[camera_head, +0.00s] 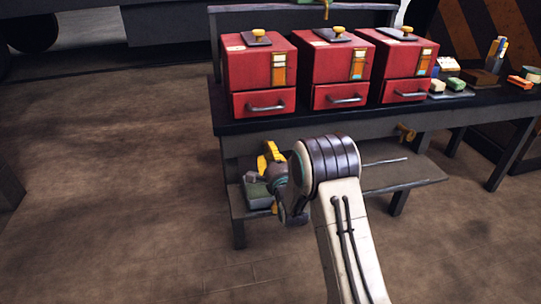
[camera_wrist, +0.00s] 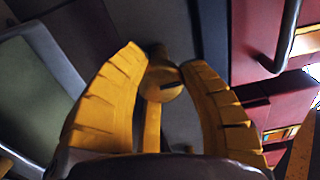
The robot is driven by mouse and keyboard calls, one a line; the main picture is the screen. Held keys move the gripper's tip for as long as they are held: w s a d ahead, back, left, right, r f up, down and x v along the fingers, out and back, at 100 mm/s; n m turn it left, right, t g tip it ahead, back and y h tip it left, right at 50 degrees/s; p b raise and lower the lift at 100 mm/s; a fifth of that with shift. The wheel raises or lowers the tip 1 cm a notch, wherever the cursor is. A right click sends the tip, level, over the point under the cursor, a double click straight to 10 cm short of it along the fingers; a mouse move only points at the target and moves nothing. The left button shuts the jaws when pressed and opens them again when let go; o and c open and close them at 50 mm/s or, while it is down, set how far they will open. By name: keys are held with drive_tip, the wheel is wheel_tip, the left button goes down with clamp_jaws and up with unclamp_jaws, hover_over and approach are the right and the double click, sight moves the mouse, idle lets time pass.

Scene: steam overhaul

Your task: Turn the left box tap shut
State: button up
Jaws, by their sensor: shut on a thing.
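The left box tap (camera_wrist: 163,90) shows in the wrist view as a round yellow end with a dark slot and a yellow bar running down from it. It sits between the two yellow fingers of my gripper (camera_wrist: 162,62), which is shut on it. In the head view my gripper (camera_head: 272,160) is at the bench's front, below the left red box (camera_head: 258,76). My gripper and arm hide the tap there. Contact at the fingertips is hard to make out.
Two more red boxes (camera_head: 338,70) (camera_head: 403,66) stand on the dark bench (camera_head: 300,122). Another brass tap (camera_head: 405,133) sticks out of the bench front at right. A lower shelf (camera_head: 385,178) holds a greenish container (camera_head: 257,194) near my gripper. The floor at left is clear.

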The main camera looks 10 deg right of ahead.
drive_tip(key=shift+d+r, duration=0.2)
drive_tip(key=shift+d, duration=0.1)
drive_tip(key=o, duration=0.9)
drive_tip(key=shift+d, duration=0.1)
drive_tip(key=o, duration=0.3)
drive_tip(key=shift+f, duration=0.15)
drive_tip(key=shift+a, duration=0.2)
drive_tip(key=s, duration=1.2)
